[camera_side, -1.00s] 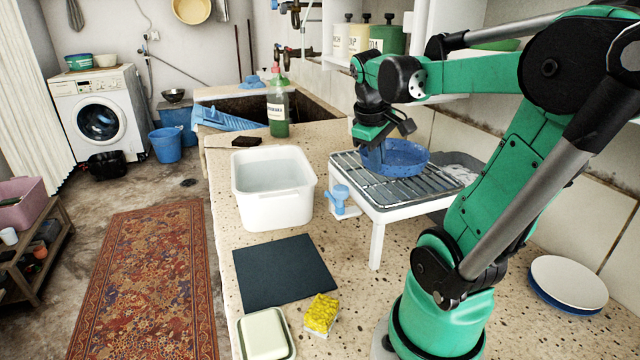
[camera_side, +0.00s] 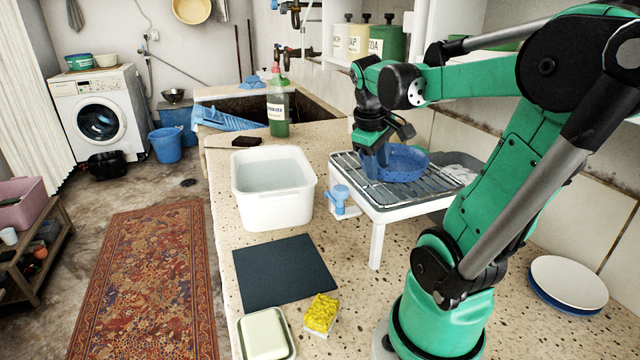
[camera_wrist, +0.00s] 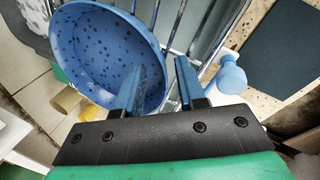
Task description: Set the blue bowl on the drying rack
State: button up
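The blue speckled bowl (camera_side: 405,165) sits upright on the bars of the drying rack (camera_side: 383,197), towards its far part. My gripper (camera_side: 374,163) is at the bowl's left rim in the side view. In the wrist view my gripper (camera_wrist: 160,66) has its two blue fingers spread apart, one inside the bowl (camera_wrist: 92,45) and one outside. The bowl's rim passes between them with space visible beside it. The bowl's underside and its contact with the bars are partly hidden.
A white water-filled tub (camera_side: 272,190) stands left of the rack, with a blue tap-like piece (camera_side: 340,198) between. A green bottle (camera_side: 278,108) stands behind. A dark mat (camera_side: 284,271), yellow sponge (camera_side: 321,313) and soap dish (camera_side: 266,334) lie in front. Plates (camera_side: 568,283) lie at right.

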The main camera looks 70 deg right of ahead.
jog(key=v, duration=1.2)
jog(key=w+a+f+n+t+y, duration=0.1)
jog(key=w+a+f+t, duration=0.3)
jog(key=a, duration=0.5)
jog(key=w+a+f+n+t+y, duration=0.2)
jog(key=w+a+f+t, duration=0.2)
jog(key=a+f, duration=0.5)
jog(key=w, duration=0.2)
jog(key=shift+w+a+f+n, duration=0.2)
jog(key=shift+w+a+n, duration=0.1)
jog(key=shift+a, duration=0.1)
